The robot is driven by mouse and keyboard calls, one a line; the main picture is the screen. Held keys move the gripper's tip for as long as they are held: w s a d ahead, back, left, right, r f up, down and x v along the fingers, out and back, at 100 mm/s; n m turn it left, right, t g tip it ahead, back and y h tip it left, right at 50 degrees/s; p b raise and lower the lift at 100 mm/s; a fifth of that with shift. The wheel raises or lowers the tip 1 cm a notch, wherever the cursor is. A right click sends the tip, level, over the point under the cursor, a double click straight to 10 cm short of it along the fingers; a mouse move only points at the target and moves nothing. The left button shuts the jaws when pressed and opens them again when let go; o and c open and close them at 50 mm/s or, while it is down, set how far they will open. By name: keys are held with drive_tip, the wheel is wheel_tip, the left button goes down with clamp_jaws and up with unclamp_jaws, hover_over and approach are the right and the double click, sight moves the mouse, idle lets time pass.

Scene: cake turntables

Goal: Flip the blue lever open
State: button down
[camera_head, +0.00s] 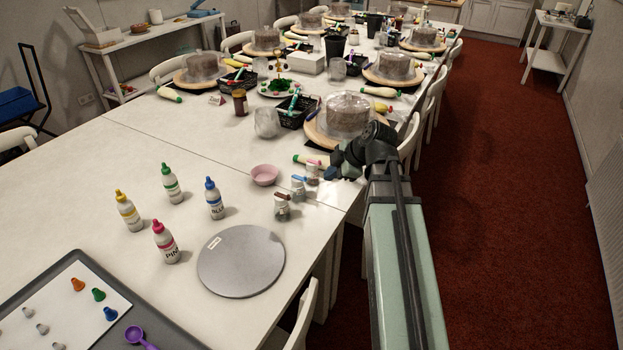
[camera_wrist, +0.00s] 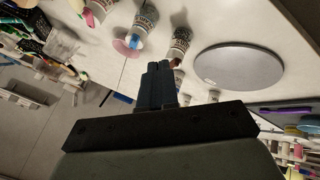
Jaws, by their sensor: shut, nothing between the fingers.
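The blue lever (camera_head: 297,178) is on the lid of a small clear jar (camera_head: 299,191), the middle one of a short row of shaker jars near the table's right edge. In the wrist view the lever (camera_wrist: 136,42) shows small at the end of its jar (camera_wrist: 146,20); whether it is raised or down is too small to tell. My gripper (camera_wrist: 158,68) is shut and empty, its dark fingers pointing toward the jars. In the head view it is a dark shape (camera_head: 337,170) right of the jars, apart from the blue lever's jar.
A jar with a red-brown lid (camera_head: 282,206) and one with a reddish lid (camera_head: 313,174) flank it closely. A pink bowl (camera_head: 264,175) and a blue-capped bottle (camera_head: 215,200) stand left. A grey round board (camera_head: 241,262) lies in front. Cake turntables stand behind.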

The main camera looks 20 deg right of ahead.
sight(299, 177)
drive_tip(key=shift+f, duration=0.1)
drive_tip(key=w+a+f, duration=0.3)
drive_tip(key=w+f, duration=0.5)
drive_tip(key=shift+w+a, duration=0.35)
drive_tip(key=shift+a, duration=0.05)
drive_tip(key=shift+d+r, duration=0.1)
idle(0.4)
drive_tip(key=shift+w+d+n, duration=0.15)
drive_tip(key=shift+n, duration=0.15)
